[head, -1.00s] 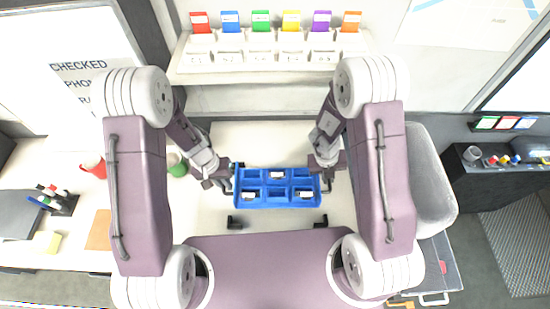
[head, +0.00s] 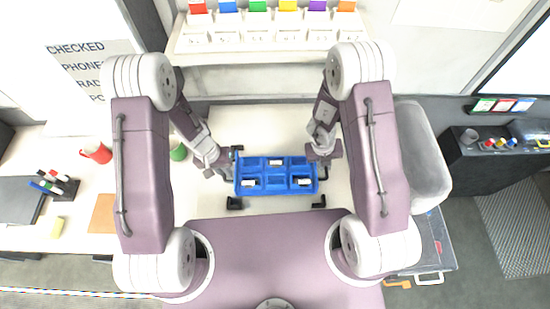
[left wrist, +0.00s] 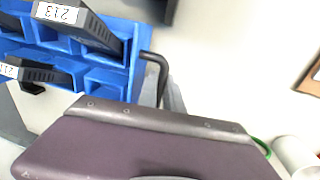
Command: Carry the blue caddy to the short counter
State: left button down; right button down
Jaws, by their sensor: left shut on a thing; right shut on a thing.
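The blue caddy (head: 277,172) is in the middle of the head view, in front of my body, with several compartments. Dark items with white labels sit in some of them; one reads 213 in the left wrist view, where the caddy (left wrist: 128,62) fills the upper left. My left gripper (head: 230,163) is shut on the caddy's left end, by a black bent handle (left wrist: 157,70). My right gripper (head: 324,160) is shut at its right end. The caddy looks level; its height above the white surface is unclear. A short dark counter (head: 490,170) stands at the right.
A shelf with coloured cards (head: 258,40) is at the back. A red mug (head: 97,152), green mug (head: 178,151) and marker holder (head: 62,187) stand on the white counter at left. A grey seat (head: 425,160) lies between my right arm and the dark counter.

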pick_arm(q)
jog(key=shift+w+f, duration=0.2)
jog(key=shift+f, duration=0.35)
pick_arm(e)
jog(key=shift+w+f, duration=0.2)
jog(key=shift+f, duration=0.35)
pick_arm(q)
jog(key=c, duration=1.5)
grip_release()
pick_arm(e)
jog(key=c, duration=1.5)
grip_release()
pick_arm(q)
jog(key=shift+s, duration=0.1)
pick_arm(e)
jog(key=shift+s, duration=0.1)
pick_arm(q)
jog(key=shift+r, duration=0.4)
notch_tip(320, 180, up, 7)
jog(key=a, duration=0.1)
jog(key=shift+a, duration=0.2)
pick_arm(e)
jog(key=v, duration=1.2)
